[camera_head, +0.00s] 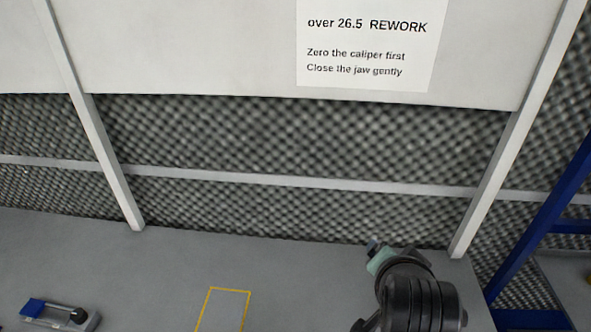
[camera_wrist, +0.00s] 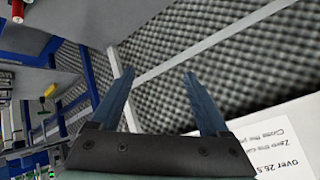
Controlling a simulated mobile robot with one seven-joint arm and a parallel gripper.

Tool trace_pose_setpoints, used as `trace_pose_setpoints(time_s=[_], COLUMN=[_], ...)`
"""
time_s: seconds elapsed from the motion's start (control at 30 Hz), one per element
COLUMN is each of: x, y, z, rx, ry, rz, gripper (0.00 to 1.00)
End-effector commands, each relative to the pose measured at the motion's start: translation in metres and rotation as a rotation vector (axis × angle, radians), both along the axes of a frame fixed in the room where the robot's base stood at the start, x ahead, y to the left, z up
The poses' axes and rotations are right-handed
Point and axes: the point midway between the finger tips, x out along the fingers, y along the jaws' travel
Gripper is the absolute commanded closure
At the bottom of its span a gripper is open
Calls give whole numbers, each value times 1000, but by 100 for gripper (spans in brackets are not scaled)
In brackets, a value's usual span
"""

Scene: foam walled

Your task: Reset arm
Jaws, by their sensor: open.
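My gripper (camera_wrist: 158,92) shows in the wrist view with its two blue-grey fingers spread apart and nothing between them. Beyond the fingers are the foam wall and a pale frame bar. In the head view my arm rises from the bottom, right of centre, in front of the foam wall; the fingers cannot be made out there.
A white board with a printed sheet (camera_head: 365,45) stands in front of the foam wall (camera_head: 300,140). A blue frame (camera_head: 540,220) is at right. A grey device with a blue block (camera_head: 60,313) lies at lower left. A yellow outline (camera_head: 230,290) marks the grey surface, otherwise mostly clear.

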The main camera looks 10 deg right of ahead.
Motion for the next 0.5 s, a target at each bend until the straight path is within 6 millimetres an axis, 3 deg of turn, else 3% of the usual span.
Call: trace_pose_setpoints(time_s=[0.03,0.1,0.23,0.37,0.5], x=[19,37,51,38,-2], y=[14,34,76,122,164], z=[31,78,168,256,336], rx=[-79,-190,-386,-573,-747], ry=[-102,-240,-501,-768,-1039], rz=[70,152,273,345,359], gripper=[21,21,21,21,21])
